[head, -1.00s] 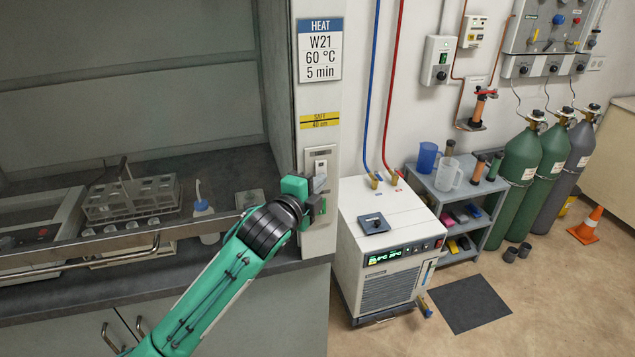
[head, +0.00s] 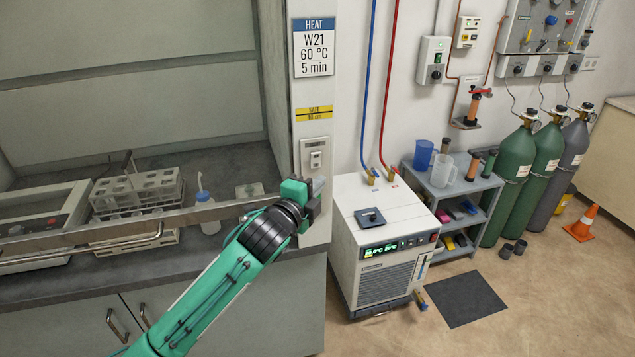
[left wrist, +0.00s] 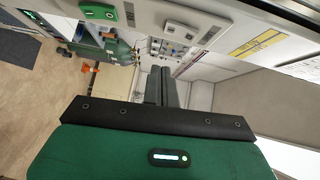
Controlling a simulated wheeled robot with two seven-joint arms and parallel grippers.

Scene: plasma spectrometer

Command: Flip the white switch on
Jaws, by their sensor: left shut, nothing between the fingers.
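The white switch (head: 316,159) sits on a pale panel on the front post of the fume hood, below the yellow label. Whether it is on or off is too small to tell. My left gripper (head: 318,187) is just below it in the head view, in front of the panel's lower part, which it hides. Its fingers are shut and empty. In the left wrist view the shut fingers (left wrist: 161,87) point away, and the post's panel (left wrist: 186,24) with small switches passes above them. My right gripper is not in view.
The hood's bench edge and metal rail (head: 150,228) lie beside my left arm, with a tube rack (head: 135,192) and a wash bottle (head: 205,212) behind. A white chiller (head: 385,245) stands right of the post. Floor is free at the lower right.

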